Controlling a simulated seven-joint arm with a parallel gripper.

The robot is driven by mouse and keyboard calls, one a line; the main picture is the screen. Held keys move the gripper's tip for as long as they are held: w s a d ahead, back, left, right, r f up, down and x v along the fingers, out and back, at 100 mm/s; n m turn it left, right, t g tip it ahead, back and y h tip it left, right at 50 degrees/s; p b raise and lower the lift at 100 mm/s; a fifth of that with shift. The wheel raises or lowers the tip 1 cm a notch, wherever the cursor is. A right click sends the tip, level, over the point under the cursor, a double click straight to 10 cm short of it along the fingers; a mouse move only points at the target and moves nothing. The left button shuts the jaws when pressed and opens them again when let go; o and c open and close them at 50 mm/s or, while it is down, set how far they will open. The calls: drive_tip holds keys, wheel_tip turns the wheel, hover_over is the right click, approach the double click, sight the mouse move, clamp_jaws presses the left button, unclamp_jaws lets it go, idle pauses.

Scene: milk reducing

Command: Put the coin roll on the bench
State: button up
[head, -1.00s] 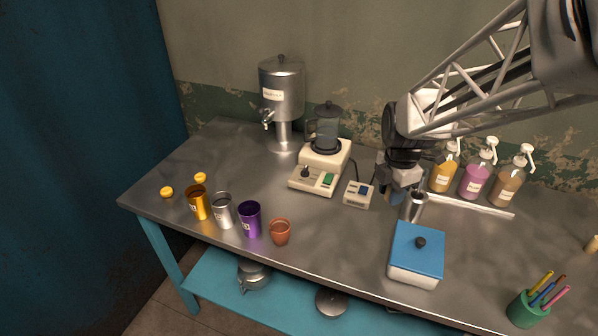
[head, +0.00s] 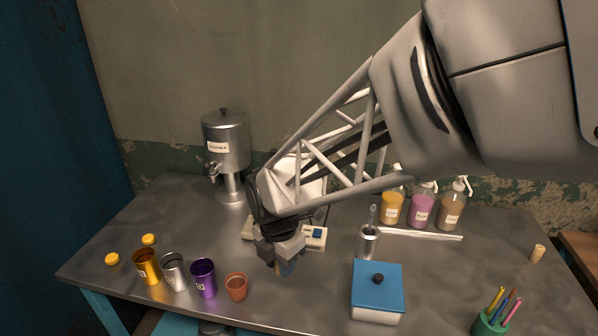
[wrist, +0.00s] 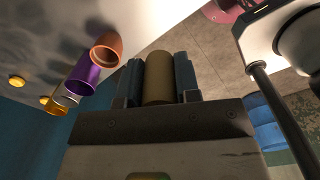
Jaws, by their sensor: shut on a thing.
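My gripper (head: 283,268) is shut on a tan-brown cylinder, which looks like the coin roll (wrist: 158,78), gripped upright between the two fingers in the wrist view. In the head view the roll is mostly hidden by the fingers. The gripper hangs over the grey metal bench (head: 320,285), right of the terracotta cup (head: 236,287) and left of the blue-lidded box (head: 377,288). I cannot tell whether the roll touches the bench.
Purple (head: 204,278), silver (head: 174,271) and orange (head: 147,266) cups stand left of the terracotta cup. A metal cup (head: 368,242) stands behind the box. Pump bottles (head: 421,208) line the back. A small tan cylinder (head: 537,253) and pen cup (head: 490,322) are at right.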

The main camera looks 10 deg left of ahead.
drive_tip(key=shift+s+a+f, duration=0.1)
drive_tip(key=shift+s+a, duration=0.15)
drive_tip(key=shift+s, duration=0.1)
wheel_tip(320, 180, down, 10)
drive_tip(key=shift+w+r, duration=0.1)
drive_tip(key=shift+r, duration=0.15)
hover_over(259, 267)
drive_tip(key=shift+s+d+f, duration=0.2)
drive_tip(key=shift+s+f, duration=0.05)
drive_tip(key=shift+f, duration=0.4)
idle(0.5)
drive_tip(key=shift+w+a+f, duration=0.1)
drive_tip(key=shift+w+a, duration=0.1)
drive_tip(key=shift+w, duration=0.05)
drive_tip(key=shift+f, duration=1.75)
drive_tip(key=shift+f, duration=0.15)
